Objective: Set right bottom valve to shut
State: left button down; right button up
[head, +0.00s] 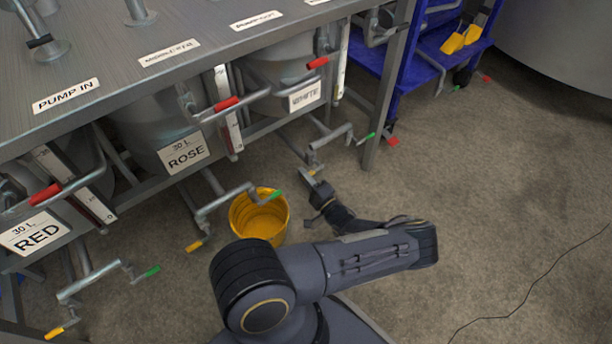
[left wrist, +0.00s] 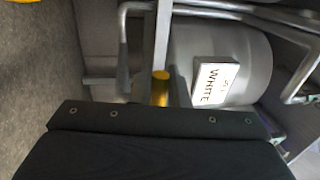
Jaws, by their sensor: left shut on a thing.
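The right bottom valve is on the grey outlet pipe (head: 330,137) under the tank labelled WHITE (head: 305,96). My left gripper (head: 316,186) is at the lower end of this pipe, right of the yellow bucket, and is shut. In the left wrist view a yellow handle (left wrist: 160,88) stands out just past the dark gripper body, in front of the WHITE tank (left wrist: 225,60). My right gripper is not in view.
A yellow bucket (head: 258,217) stands on the floor left of my gripper. Similar pipes with yellow and green handles hang under the ROSE (head: 184,152) and RED (head: 35,233) tanks. A green handle (head: 366,138) is close right of the pipe. Floor to the right is mostly clear.

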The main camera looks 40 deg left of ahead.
pick_arm(q)
jog(key=shift+f, duration=0.15)
jog(key=c, duration=1.5)
grip_release()
jog(key=p+v, duration=0.1)
jog(key=v, duration=0.7)
jog(key=shift+a, duration=0.1)
